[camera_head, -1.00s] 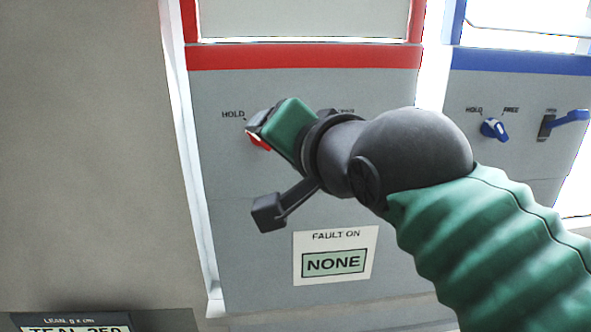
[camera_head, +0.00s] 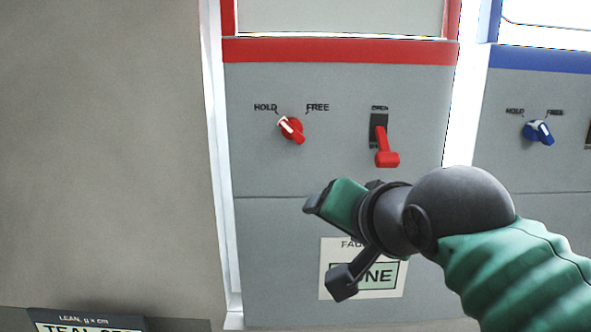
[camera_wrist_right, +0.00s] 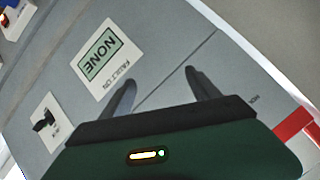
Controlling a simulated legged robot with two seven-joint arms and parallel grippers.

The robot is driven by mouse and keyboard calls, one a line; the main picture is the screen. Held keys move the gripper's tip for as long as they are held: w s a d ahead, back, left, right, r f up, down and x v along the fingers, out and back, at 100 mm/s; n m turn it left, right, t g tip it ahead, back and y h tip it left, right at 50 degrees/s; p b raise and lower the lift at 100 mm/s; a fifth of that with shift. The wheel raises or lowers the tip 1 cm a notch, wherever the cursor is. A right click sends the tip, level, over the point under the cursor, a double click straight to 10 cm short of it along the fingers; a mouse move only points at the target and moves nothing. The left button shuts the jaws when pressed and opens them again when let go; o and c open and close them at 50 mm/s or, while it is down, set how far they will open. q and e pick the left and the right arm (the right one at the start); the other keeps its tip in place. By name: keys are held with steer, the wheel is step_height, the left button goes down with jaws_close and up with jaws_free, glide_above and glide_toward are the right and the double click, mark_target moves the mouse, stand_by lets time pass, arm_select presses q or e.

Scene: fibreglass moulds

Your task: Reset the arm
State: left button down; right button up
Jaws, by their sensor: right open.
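My right gripper (camera_head: 314,204) is in the head view, low in front of the red-banded grey panel (camera_head: 270,230) and apart from its controls. In the right wrist view its two fingers (camera_wrist_right: 160,85) are spread with nothing between them. Above it in the head view, a red knob (camera_head: 291,130) has its white mark turned toward HOLD. To the right of the knob, a red lever (camera_head: 386,152) hangs down from its dark slot under a small label. My left gripper is not in view.
The FAULT ON sign (camera_head: 335,270), reading NONE in the wrist view (camera_wrist_right: 103,60), is partly covered by my right wrist. A blue-banded panel with a blue knob (camera_head: 538,132) stands at right. A plain grey-brown surface (camera_head: 100,150) fills the left.

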steer(key=w+d+f+n+g+h+b, duration=0.1)
steer(key=d+f+g+b, duration=0.15)
steer(key=f, duration=1.35)
steer(key=d+f+n+g+h+b, duration=0.15)
steer(key=d+f, duration=0.25)
steer(key=f, duration=1.3)
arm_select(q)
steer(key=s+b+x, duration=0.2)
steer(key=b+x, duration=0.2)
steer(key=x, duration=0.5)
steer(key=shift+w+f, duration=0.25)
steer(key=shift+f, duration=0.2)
arm_select(e)
steer(key=s+d+f+g, duration=0.1)
steer(key=s+d+f, duration=0.1)
steer(key=s+f, duration=0.3)
steer(key=s+d+f+n+g, duration=0.1)
steer(key=s+f, duration=0.4)
steer(key=f, duration=0.6)
steer(key=s+d+f+n+g, duration=0.1)
steer(key=s+d+f+g, duration=0.2)
steer(key=f, duration=0.6)
steer(key=s, duration=0.2)
steer(key=shift+s+d, duration=0.2)
steer(key=shift+s, duration=0.1)
